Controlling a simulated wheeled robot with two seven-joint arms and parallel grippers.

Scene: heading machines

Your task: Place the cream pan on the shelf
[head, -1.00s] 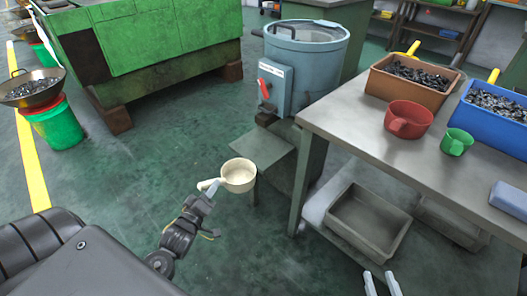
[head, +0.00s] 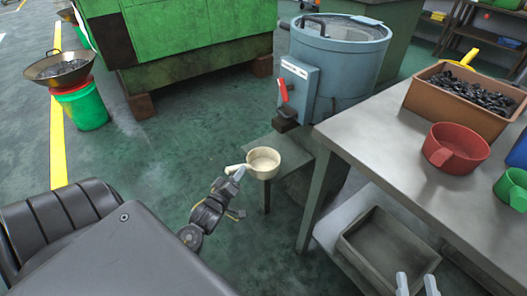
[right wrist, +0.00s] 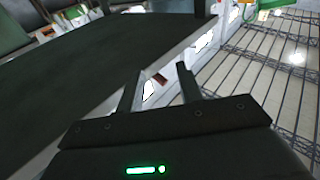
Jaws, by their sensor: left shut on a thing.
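The cream pan (head: 264,162) is a small round pan with a short handle, held upright above the floor near the middle of the head view. My left gripper (head: 238,174) is shut on its handle. My right gripper (head: 417,285) shows only its fingertips at the bottom right of the head view. In the right wrist view (right wrist: 160,92) its two fingers stand apart with nothing between them. A lower shelf (head: 335,232) runs under the grey table and bears a grey tray. Dark shelving (head: 492,42) stands at the far back right.
The grey table (head: 375,125) bears a brown bin of dark parts (head: 465,100), a red pan (head: 456,148) and a green cup (head: 512,188). A blue-grey drum machine (head: 335,65) stands behind it. A wire rack (right wrist: 275,70) shows in the right wrist view.

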